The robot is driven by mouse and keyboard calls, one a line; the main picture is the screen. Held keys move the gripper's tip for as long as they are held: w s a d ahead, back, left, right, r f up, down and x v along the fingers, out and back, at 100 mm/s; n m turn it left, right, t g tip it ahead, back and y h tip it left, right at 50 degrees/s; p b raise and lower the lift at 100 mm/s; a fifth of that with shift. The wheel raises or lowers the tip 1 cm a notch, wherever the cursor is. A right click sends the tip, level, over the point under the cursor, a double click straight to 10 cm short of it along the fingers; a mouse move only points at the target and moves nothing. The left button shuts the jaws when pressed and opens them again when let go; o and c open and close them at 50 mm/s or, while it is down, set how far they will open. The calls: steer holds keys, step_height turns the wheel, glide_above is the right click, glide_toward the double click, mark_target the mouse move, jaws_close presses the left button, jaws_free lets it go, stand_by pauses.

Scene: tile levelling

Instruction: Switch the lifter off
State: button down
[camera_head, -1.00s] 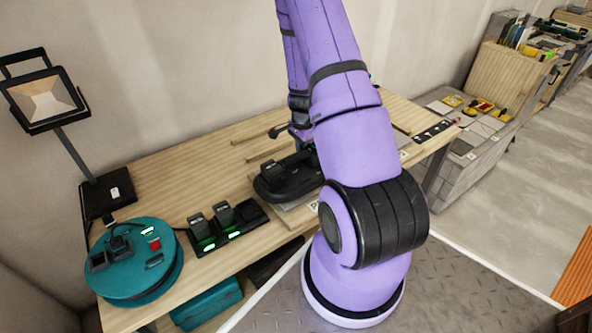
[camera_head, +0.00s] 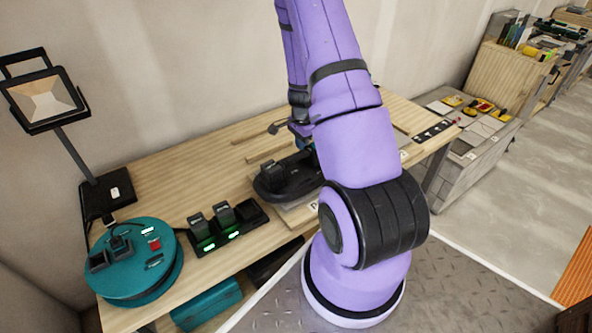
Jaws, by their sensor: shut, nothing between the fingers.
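The lifter (camera_head: 283,181) is a dark, rounded device with an upright battery block at its left end. It lies on a pale board on the workbench, and my arm hides its right end. My gripper (camera_head: 303,142) shows only in part behind my purple arm, close above the far right part of the lifter. It is shut with nothing held. The fingertips are mostly hidden, and I cannot tell whether they touch the lifter. The lifter's switch cannot be made out.
The wooden workbench (camera_head: 165,185) holds a charger (camera_head: 230,236) with batteries and green lights, a teal cable reel (camera_head: 135,275) and a work lamp (camera_head: 45,97). Wooden strips lie behind the lifter. A grey block (camera_head: 470,147) with tiles stands right. Bare bench lies left of the lifter.

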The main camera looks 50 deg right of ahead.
steer(key=shift+r, duration=2.4)
